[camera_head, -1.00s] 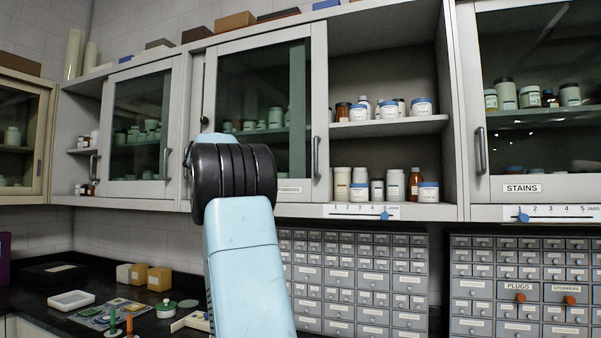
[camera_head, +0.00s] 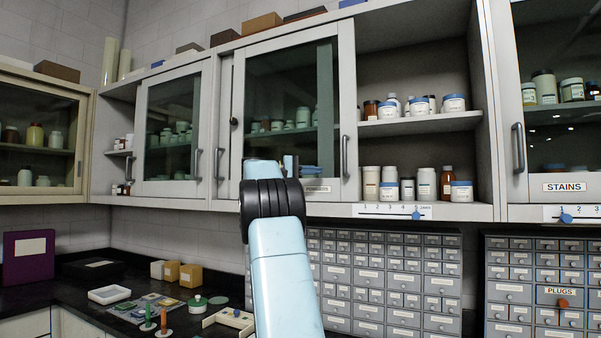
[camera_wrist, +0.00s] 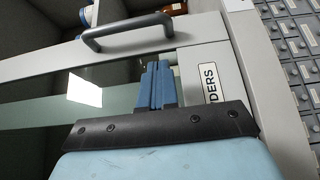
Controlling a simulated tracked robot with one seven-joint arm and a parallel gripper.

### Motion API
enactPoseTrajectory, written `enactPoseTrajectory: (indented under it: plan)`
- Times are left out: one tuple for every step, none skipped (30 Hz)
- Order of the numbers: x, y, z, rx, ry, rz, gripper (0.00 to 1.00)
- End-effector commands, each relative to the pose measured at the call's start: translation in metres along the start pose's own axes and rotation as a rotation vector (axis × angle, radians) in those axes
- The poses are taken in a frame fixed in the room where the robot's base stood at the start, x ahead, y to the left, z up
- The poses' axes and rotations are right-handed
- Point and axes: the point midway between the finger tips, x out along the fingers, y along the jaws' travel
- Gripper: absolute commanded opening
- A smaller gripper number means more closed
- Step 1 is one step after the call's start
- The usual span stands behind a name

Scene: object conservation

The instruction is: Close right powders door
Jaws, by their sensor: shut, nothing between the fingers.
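The right powders door (camera_head: 285,115) is a grey-framed sliding glass door in the wall cabinet. Its upright handle (camera_head: 345,157) is on its right edge, beside an open shelf bay. In the wrist view the door frame runs across the picture, with the handle (camera_wrist: 127,32) above and a partly covered label (camera_wrist: 212,85) reading "DERS". My gripper (camera_wrist: 158,68) has its blue fingers shut and empty. They are in front of the door's lower part, close to the frame and to one side of the handle. Contact with the door cannot be told.
The open bay holds several jars and bottles (camera_head: 425,184) on two levels. A stains cabinet (camera_head: 560,110) is at right. Small labelled drawers (camera_head: 385,280) sit below. The dark counter at left bears a white tray (camera_head: 109,294), boxes and stands.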

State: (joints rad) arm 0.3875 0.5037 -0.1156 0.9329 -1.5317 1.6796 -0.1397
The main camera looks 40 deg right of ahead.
Motion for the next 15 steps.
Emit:
enactPoseTrajectory:
  plan:
    - [0.011, 0.000, 0.001, 0.000, -0.003, 0.000, 0.00]
    - [0.016, 0.000, 0.001, 0.000, -0.002, 0.000, 0.00]
    - [0.023, 0.000, 0.001, 0.000, -0.002, 0.000, 0.00]
    - [0.028, 0.001, 0.001, 0.001, -0.002, 0.000, 0.00]
    - [0.033, 0.001, 0.001, 0.001, -0.003, 0.000, 0.00]
    - [0.037, 0.001, 0.005, 0.001, -0.001, -0.001, 0.00]
    - [0.039, 0.001, 0.008, 0.001, 0.000, -0.002, 0.00]
    - [0.041, 0.001, 0.010, 0.001, 0.000, -0.002, 0.00]
    - [0.045, 0.001, 0.014, 0.001, 0.000, -0.002, 0.00]
    - [0.047, 0.001, 0.016, 0.001, 0.000, -0.001, 0.00]
    - [0.049, 0.001, 0.018, 0.000, 0.000, -0.001, 0.00]
    - [0.051, 0.000, 0.021, 0.000, 0.001, -0.001, 0.00]
    - [0.053, 0.001, 0.022, 0.001, 0.001, -0.001, 0.00]
    - [0.054, 0.000, 0.024, 0.001, 0.002, -0.001, 0.00]
    - [0.056, 0.000, 0.025, 0.001, 0.002, -0.001, 0.00]
